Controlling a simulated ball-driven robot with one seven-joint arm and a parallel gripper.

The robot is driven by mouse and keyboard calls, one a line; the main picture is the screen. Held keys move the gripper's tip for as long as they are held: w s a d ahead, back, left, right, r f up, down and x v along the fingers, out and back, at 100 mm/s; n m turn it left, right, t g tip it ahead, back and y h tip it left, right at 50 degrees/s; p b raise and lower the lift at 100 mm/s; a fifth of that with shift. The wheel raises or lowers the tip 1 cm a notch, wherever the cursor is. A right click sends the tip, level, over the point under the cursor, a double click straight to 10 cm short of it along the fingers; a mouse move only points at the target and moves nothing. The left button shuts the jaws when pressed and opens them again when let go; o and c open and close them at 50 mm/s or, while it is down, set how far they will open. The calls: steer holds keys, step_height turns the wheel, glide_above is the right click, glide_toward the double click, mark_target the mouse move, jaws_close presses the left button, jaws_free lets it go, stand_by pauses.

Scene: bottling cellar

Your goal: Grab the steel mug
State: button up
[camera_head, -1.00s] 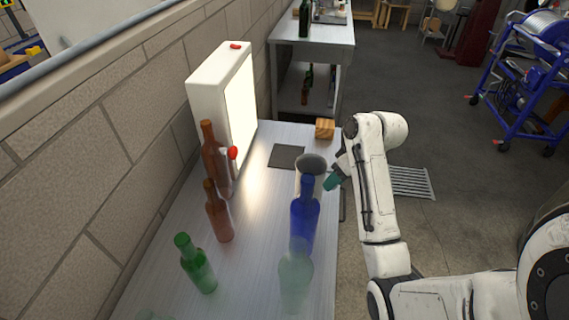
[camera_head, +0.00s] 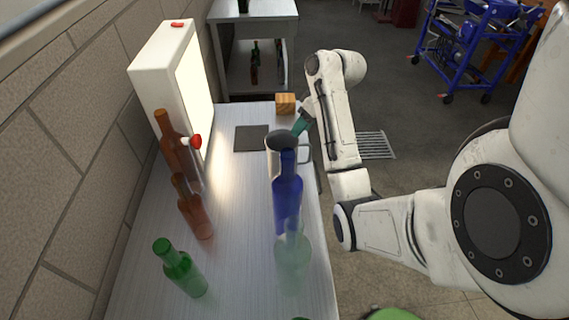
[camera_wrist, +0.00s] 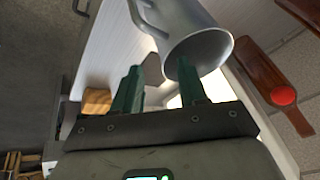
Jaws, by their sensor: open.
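The steel mug (camera_head: 277,146) stands on the metal table behind the blue bottle, which hides part of it. Its handle (camera_head: 304,154) points right. In the wrist view the mug (camera_wrist: 191,36) is large, just beyond the fingertips, with its handle (camera_wrist: 146,18) at its left. My gripper (camera_wrist: 158,72) is open, its green fingers apart with nothing between them. One fingertip overlaps the mug's rim in the wrist view; I cannot tell whether they touch. In the head view my gripper (camera_head: 300,124) is at the mug's right rear side, close to its rim.
A blue bottle (camera_head: 288,193) and a pale green bottle (camera_head: 292,259) stand in front of the mug. Brown bottles (camera_head: 195,212) and a green bottle (camera_head: 184,271) stand left. A wooden block (camera_head: 285,103), dark mat (camera_head: 252,138) and lit panel (camera_head: 185,90) are farther back.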

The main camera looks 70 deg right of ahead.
mark_target(277, 140)
steer(key=shift+w+f+b, duration=0.3)
steer(key=shift+f+b, duration=0.3)
steer(key=shift+w+x, duration=0.25)
steer(key=shift+x, duration=1.7)
steer(key=shift+a+r, duration=0.1)
steer(key=shift+c, duration=0.4)
jaws_close()
steer(key=shift+r, duration=0.1)
